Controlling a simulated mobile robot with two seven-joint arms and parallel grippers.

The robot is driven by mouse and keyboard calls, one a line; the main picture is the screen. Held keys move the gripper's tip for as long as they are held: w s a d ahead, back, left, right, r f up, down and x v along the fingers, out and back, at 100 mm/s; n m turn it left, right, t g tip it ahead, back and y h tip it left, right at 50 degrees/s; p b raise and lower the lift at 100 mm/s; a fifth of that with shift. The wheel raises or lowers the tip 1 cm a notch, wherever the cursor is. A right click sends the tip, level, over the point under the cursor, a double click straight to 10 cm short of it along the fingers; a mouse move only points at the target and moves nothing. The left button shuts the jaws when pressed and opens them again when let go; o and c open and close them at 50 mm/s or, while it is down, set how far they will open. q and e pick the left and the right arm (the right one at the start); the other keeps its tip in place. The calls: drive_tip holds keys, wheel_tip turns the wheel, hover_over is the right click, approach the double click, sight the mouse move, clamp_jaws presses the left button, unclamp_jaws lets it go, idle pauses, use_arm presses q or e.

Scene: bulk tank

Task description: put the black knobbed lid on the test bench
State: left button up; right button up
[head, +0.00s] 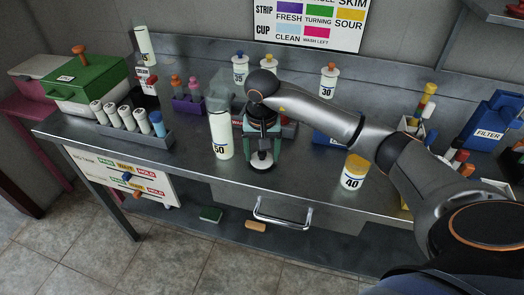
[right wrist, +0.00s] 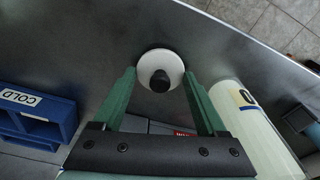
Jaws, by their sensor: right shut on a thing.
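My right gripper (head: 262,158) points down over the front part of the grey metal test bench (head: 205,180). In the right wrist view its two green fingers (right wrist: 160,74) stand on either side of a round, pale disc with a black knob, the knobbed lid (right wrist: 160,62). The fingers are shut on the lid's edges. In the head view the lid (head: 261,158) shows between the fingertips, with a dark round patch around its lower side. I cannot tell whether it touches the bench or hangs just above it. My left gripper is not in view.
A tall pale bottle (head: 221,135) stands close to the left of my right gripper. A yellow-lidded jar marked 40 (head: 352,172) stands to the right. A blue box marked COLD (right wrist: 35,115) is nearby. A rack of tubes (head: 135,125) sits further left. The bench's front edge is close.

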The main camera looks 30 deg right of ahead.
drive_tip(key=shift+f, duration=0.15)
drive_tip(key=o, duration=1.2)
drive_tip(key=shift+o, duration=0.2)
